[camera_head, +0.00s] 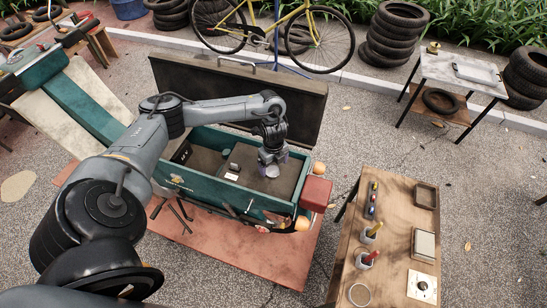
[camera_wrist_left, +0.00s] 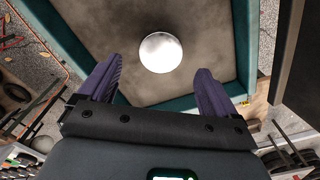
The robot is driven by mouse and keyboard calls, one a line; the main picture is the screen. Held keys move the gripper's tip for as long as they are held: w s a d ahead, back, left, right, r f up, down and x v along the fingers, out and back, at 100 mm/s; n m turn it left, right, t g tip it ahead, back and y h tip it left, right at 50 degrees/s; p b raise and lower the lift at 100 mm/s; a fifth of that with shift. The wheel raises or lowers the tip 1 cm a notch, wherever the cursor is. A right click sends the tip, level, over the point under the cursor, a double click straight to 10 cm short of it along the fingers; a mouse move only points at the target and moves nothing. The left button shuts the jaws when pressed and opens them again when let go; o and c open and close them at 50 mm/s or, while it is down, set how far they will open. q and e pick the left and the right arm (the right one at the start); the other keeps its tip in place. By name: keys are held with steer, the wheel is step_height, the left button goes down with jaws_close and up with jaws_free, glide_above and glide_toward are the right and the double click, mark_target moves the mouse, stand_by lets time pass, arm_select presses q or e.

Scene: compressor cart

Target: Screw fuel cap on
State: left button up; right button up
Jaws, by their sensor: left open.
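My left gripper (camera_head: 272,160) points down into the right part of the green open-topped cart body (camera_head: 255,196). In the left wrist view its two purple fingers (camera_wrist_left: 158,80) are spread with nothing between them. A round, shiny pale disc (camera_wrist_left: 160,52) shows just beyond the fingertips, against the brown floor of the compartment. It looks like the fuel cap or filler top; I cannot tell which. The fingers appear apart from it. In the head view the gripper mostly hides this spot. My right gripper is in neither view.
The cart's raised dark lid (camera_head: 300,100) stands behind the gripper. A red box (camera_head: 316,193) sits at the cart's right end. A wooden table (camera_head: 390,240) with tools and trays is at the right. A small table (camera_head: 455,72) at the back right holds a brass-coloured round item (camera_head: 433,47).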

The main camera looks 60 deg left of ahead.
mark_target(273, 172)
arm_select(q)
steer(key=shift+f, duration=1.95)
steer(key=shift+c, duration=0.4)
steer(key=c, duration=1.2)
steer(key=shift+o, duration=0.2)
steer(key=shift+m+b, duration=0.4)
steer(key=shift+m, duration=1.2)
steer(key=shift+s+m+b, duration=0.1)
steer(key=shift+m+b, duration=0.6)
steer(key=shift+m, duration=0.9)
